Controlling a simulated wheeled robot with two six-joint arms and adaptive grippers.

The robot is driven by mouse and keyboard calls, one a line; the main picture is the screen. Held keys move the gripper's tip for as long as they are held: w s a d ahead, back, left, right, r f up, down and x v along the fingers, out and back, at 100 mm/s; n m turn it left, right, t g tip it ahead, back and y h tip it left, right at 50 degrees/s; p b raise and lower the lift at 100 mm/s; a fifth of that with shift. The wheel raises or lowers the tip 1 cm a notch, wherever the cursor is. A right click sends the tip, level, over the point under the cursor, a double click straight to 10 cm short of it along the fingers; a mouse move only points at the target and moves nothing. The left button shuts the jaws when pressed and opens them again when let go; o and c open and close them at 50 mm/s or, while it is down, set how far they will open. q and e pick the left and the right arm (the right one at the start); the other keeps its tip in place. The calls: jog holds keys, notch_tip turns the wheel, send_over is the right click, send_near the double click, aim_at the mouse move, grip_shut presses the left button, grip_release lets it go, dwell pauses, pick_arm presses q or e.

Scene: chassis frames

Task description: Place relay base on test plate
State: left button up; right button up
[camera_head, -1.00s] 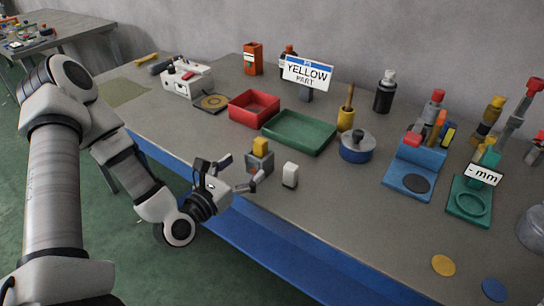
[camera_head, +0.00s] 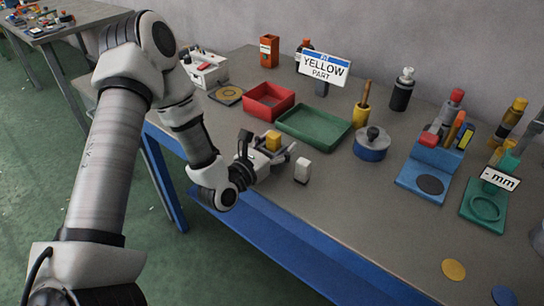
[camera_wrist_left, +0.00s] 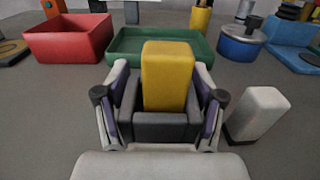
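A dark grey block (camera_wrist_left: 160,126) with a yellow upright block (camera_wrist_left: 165,75) in its top stands on the table near the front edge; it may be the relay base. My left gripper (camera_wrist_left: 160,110) has one finger along each side of the grey block. Whether the fingers press on it is unclear. In the head view the left gripper (camera_head: 268,152) partly hides the grey block, and the yellow top (camera_head: 273,141) shows. No plate is clearly marked as the test plate; a blue stand with a dark disc (camera_head: 430,185) and a green plate with a ring (camera_head: 485,208) are at right. My right gripper is out of view.
A white block (camera_head: 302,168) stands close to the right of the gripper. A red tray (camera_head: 268,102) and a green tray (camera_head: 315,122) lie behind. A blue lidded pot (camera_head: 371,150) and a "YELLOW PART" sign (camera_head: 323,67) stand farther back. The front middle of the table is fairly clear.

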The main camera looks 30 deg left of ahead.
pick_arm(q)
jog(key=c, duration=0.4)
jog(key=shift+c, duration=0.8)
jog(key=shift+r, duration=0.15)
